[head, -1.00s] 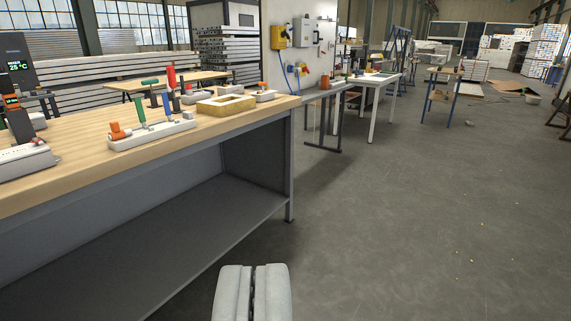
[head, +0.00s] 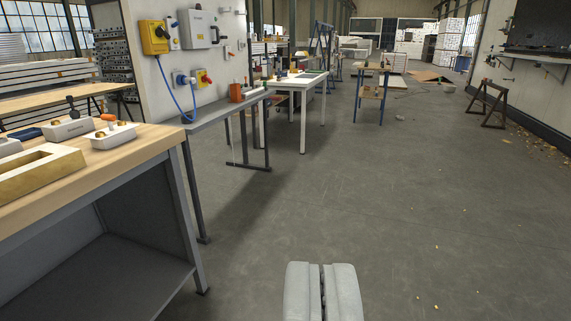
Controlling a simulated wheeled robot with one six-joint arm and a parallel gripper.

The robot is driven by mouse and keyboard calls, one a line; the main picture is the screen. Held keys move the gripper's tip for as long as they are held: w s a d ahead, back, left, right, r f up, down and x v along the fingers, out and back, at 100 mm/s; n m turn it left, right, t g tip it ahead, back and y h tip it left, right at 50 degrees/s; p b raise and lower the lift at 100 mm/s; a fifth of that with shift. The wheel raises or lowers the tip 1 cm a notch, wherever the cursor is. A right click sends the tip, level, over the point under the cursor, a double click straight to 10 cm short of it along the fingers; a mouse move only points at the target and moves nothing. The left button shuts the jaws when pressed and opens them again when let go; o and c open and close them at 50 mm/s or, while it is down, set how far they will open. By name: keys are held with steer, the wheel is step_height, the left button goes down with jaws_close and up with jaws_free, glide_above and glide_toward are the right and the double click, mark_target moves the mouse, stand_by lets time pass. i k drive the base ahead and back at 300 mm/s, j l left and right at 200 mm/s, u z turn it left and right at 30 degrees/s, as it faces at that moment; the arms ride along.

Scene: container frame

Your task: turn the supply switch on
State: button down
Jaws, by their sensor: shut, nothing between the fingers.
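On the pale wall panel at the upper left hangs a yellow box with a black rotary knob (head: 155,37), which looks like the supply switch. The knob's position is too small to tell. A grey cabinet (head: 198,30) hangs to its right. My gripper (head: 322,266) is at the bottom centre, shut and empty, over the open floor and far from the panel.
A wooden workbench (head: 150,137) with trays and a wooden frame stands at the left. A narrow grey table (head: 222,109) stands in front of the panel, with an orange block on it. A white table (head: 302,84) is beyond.

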mark_target(161, 31)
steer(key=i+l+z, duration=0.1)
steer(key=i, duration=1.6)
steer(key=i+j+u, duration=0.15)
steer(key=i+u, duration=0.65)
steer(key=i, duration=0.15)
steer(key=i+l+u, duration=0.15)
steer(key=i+u, duration=0.3)
steer(key=i+j+u, duration=0.15)
steer(key=i, duration=0.45)
